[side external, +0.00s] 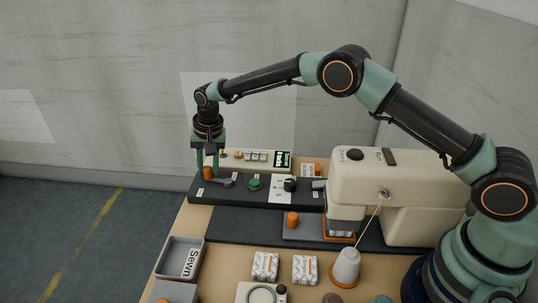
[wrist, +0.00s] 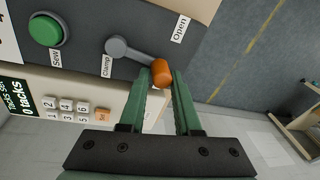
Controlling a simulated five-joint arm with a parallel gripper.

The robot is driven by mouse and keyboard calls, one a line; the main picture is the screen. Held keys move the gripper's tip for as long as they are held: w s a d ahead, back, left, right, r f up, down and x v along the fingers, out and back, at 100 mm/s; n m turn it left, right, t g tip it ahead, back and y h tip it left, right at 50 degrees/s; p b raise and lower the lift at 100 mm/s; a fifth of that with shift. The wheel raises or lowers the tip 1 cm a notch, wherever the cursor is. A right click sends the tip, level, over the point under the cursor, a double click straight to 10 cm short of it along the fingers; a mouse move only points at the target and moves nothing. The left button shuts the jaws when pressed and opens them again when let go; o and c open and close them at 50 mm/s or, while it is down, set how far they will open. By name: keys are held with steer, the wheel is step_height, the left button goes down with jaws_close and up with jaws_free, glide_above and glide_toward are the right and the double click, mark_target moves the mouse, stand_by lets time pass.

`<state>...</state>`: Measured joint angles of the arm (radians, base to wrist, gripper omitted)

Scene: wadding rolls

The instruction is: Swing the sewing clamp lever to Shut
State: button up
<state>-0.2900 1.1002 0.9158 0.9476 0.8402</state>
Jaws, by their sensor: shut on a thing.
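The clamp lever has a grey pivot and arm (wrist: 128,49) and an orange knob (wrist: 162,74) at its end. It sits at the left end of the dark control panel in the side view, where its knob (side external: 208,174) also shows. In the wrist view the arm slants down and right from the pivot, below the "Open" label (wrist: 180,29) and not pointing at it. My gripper (wrist: 163,82) is shut on the knob, one green finger on each side. A "Clamp" label (wrist: 106,66) lies beside the pivot. A "Shut" label cannot be read; a finger partly hides a pale patch.
A green "Sew" button (wrist: 46,30) and a keypad (wrist: 72,108) lie near the lever. The cream sewing machine (side external: 400,185) stands to the right in the side view. A grey "Sewn" tray (side external: 180,257) and white rolls (side external: 265,266) are in front.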

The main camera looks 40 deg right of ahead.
steer(key=shift+w+d+f+m, duration=0.15)
steer(key=shift+d+m, duration=0.15)
steer(key=shift+m, duration=0.3)
steer(key=shift+w+d+r+m, duration=0.1)
steer(key=shift+d+m, duration=0.15)
steer(key=shift+m, duration=0.35)
steer(key=shift+w+d+m, duration=0.25)
steer(key=shift+d+m, duration=0.15)
steer(key=shift+m, duration=0.6)
jaws_close()
steer(key=shift+w+d+m, duration=0.15)
steer(key=shift+d+m, duration=0.35)
steer(key=shift+m, duration=0.5)
steer(key=o, duration=0.7)
jaws_free()
